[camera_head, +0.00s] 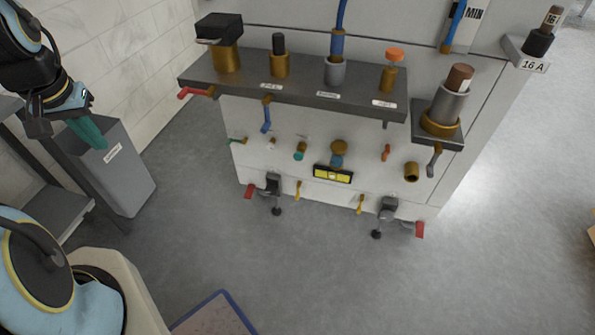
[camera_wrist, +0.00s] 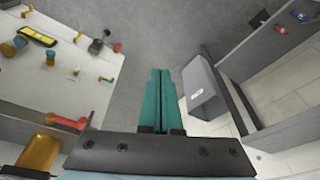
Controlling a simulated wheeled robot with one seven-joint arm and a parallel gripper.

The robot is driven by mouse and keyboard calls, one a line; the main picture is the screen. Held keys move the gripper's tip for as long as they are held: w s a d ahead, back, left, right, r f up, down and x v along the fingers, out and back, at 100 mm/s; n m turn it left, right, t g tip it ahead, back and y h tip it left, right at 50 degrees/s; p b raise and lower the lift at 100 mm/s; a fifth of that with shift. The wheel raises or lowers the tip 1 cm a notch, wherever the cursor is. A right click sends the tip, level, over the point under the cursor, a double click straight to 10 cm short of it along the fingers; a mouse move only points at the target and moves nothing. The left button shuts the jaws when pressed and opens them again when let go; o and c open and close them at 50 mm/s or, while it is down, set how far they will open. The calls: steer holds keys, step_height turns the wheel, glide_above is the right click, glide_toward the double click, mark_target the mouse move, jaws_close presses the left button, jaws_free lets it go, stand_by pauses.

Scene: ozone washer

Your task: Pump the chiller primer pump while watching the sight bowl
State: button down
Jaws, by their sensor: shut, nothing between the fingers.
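My gripper (camera_head: 88,132) is at the left in the head view, near the top of a grey bin and well apart from the panel. Its green fingers are shut together and empty, and they also show in the wrist view (camera_wrist: 158,98). The panel (camera_head: 300,180) carries a dark shelf (camera_head: 300,90) with a brass cylinder with a black top (camera_head: 279,62), a blue-and-grey fitting (camera_head: 335,68) and an orange-capped brass fitting (camera_head: 389,75). A grey cylinder with a brown top (camera_head: 446,100) stands in a brass collar at the right. I cannot tell which parts are the primer pump and sight bowl; the labels are unreadable.
The grey bin (camera_head: 125,170) stands by the left wall beside a dark bench (camera_head: 45,195). Red handles (camera_head: 192,92) and black-knobbed fittings (camera_head: 275,190) stick out from the panel. The floor (camera_head: 330,270) before it is mostly clear. A blue-edged mat (camera_head: 215,318) lies at the bottom.

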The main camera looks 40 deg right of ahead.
mark_target(298, 156)
steer(key=s+d+f+m+h+b, duration=0.1)
steer(key=d+f+m+h+b, duration=0.45)
steer(key=d+f+b, duration=1.15)
steer(key=s+d+f+m+g+h+b, duration=0.1)
steer(key=s+d+f+m+h+b, duration=0.1)
steer(key=s+d+f+b, duration=0.3)
steer(key=s+d+f+m+g+h+b, duration=0.1)
steer(key=s+d+f+m+b, duration=0.3)
steer(key=d+f, duration=0.8)
steer(key=shift+s+d+h+b, duration=0.35)
steer(key=shift+d+h+b, duration=0.3)
steer(key=shift+d, duration=0.45)
steer(key=w+d, duration=0.4)
steer(key=d, duration=0.3)
steer(key=shift+w+d, duration=0.15)
steer(key=shift+w, duration=0.25)
steer(key=shift+w+d, duration=0.25)
steer(key=shift+d, duration=0.1)
